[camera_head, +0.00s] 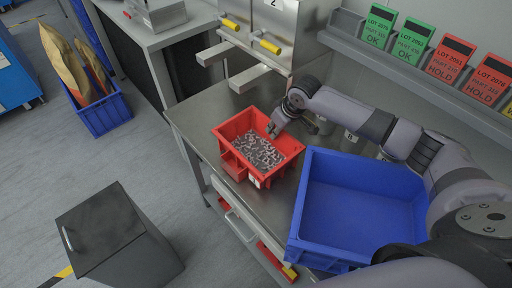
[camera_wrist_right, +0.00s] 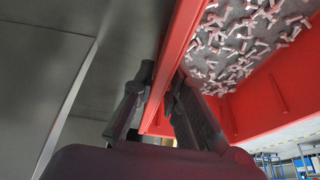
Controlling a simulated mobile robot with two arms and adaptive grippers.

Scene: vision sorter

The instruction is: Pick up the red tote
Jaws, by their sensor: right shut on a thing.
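The red tote (camera_head: 229,158) stands on the metal workbench in the head view, with many small grey-pink parts (camera_head: 260,151) inside. My right gripper (camera_head: 273,131) is at the tote's far right wall. In the right wrist view the fingers (camera_wrist_right: 154,112) straddle the tote's red wall (camera_wrist_right: 172,70) and are shut on it, one finger outside and one inside by the parts (camera_wrist_right: 240,38). The tote looks level and I cannot tell any gap under it. My left gripper is not in view.
An empty blue tote (camera_head: 350,212) stands to the right on the bench (camera_head: 190,115). A dispenser with yellow-handled levers (camera_head: 266,45) stands behind. Green and red lot cards (camera_head: 449,60) line a rack at the back right. A dark bin (camera_head: 105,225) stands on the floor at left.

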